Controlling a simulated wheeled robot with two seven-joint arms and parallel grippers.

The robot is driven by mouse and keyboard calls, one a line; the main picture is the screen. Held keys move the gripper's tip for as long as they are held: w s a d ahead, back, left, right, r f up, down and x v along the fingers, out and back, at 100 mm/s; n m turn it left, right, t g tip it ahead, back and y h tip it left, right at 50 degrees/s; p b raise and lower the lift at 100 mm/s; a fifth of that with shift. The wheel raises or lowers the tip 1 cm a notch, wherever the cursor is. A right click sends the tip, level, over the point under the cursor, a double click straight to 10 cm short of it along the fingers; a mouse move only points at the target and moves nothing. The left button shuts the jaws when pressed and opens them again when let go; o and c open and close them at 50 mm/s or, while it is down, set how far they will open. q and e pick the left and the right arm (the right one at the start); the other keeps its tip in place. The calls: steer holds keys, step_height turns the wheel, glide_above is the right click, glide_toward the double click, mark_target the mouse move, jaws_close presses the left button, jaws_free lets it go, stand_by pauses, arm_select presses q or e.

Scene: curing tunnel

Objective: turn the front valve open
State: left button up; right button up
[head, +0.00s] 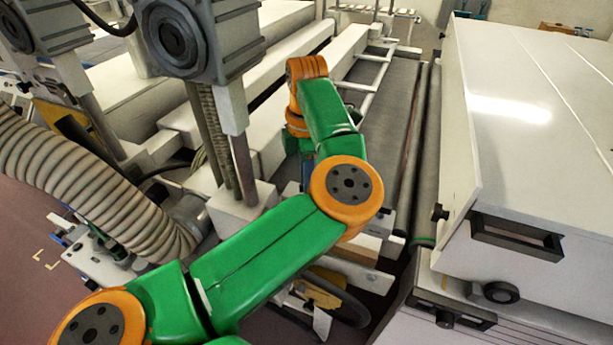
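I cannot clearly make out the front valve. Dark round knobs show on the white cabinet at the right: one on its side (438,212) and one lower on its front (500,292). My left arm, green with orange joints, comes in from the bottom left, bends at an orange elbow and folds over at an orange wrist. My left gripper (305,170) hangs below that wrist, mostly hidden behind the green forearm. Its fingertips and anything they touch cannot be seen. My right gripper is not in view.
A white cabinet (550,110) with a dark recessed handle (515,238) fills the right. A ribbed beige hose (90,185) and grey machine posts stand at the left. A long conveyor bed (385,110) runs away behind the arm. A narrow dark gap lies beside the cabinet.

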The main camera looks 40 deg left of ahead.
arm_select(q)
jaws_close()
steer(key=shift+n, duration=0.3)
steer(key=shift+n+b, duration=0.3)
steer(key=shift+b, duration=0.05)
steer(key=n+b, duration=0.1)
steer(key=n, duration=0.5)
steer(key=shift+d+r+n+b, duration=0.1)
steer(key=shift+n+b, duration=0.2)
steer(key=shift+b, duration=0.1)
steer(key=shift+n, duration=1.2)
